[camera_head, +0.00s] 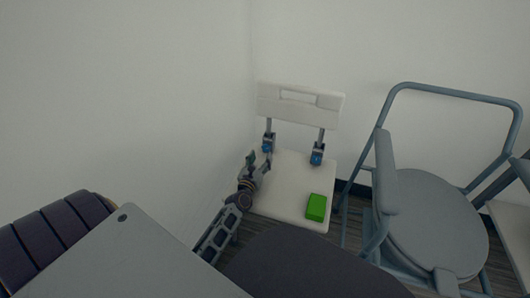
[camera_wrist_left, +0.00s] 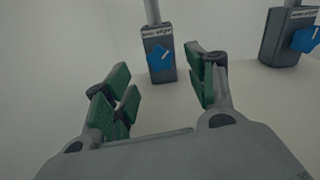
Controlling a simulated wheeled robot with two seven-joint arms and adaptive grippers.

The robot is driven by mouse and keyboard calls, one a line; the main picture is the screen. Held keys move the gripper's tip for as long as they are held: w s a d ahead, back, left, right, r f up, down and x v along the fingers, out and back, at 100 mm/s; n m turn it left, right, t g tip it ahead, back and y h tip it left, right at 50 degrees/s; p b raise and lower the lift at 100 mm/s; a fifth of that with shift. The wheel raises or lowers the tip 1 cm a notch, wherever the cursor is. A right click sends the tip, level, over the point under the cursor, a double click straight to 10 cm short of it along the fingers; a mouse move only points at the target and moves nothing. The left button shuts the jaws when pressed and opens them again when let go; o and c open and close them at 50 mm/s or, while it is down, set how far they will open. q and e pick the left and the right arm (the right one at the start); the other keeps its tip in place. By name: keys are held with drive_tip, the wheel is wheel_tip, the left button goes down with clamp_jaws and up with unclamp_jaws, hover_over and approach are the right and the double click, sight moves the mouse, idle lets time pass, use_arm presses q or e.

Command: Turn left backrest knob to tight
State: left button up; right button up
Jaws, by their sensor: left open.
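A white seat with a backrest (camera_head: 300,104) stands by the wall, the backrest held by two posts. The left backrest knob (camera_head: 267,147) is blue, on a dark grey bracket at the foot of the left post. In the left wrist view this knob (camera_wrist_left: 158,57) is straight ahead, beyond the fingertips. The other blue knob (camera_head: 316,158) is on the right post; it also shows at the right edge of the left wrist view (camera_wrist_left: 306,39). My left gripper (camera_head: 259,161) is open and empty, just short of the left knob, apart from it. My right gripper is not in view.
A green box (camera_head: 316,207) lies on the white seat (camera_head: 283,196) at its front right. A blue-grey tubular chair (camera_head: 431,215) stands to the right. White walls close in on the left and behind.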

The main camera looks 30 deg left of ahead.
sight(266, 149)
use_arm(q)
drive_tip(key=shift+b+x, duration=0.6)
drive_tip(key=shift+x, duration=1.45)
drive_tip(key=shift+w+a, duration=0.15)
drive_tip(key=shift+w, duration=0.7)
drive_tip(key=c, duration=1)
drive_tip(key=shift+c, duration=0.2)
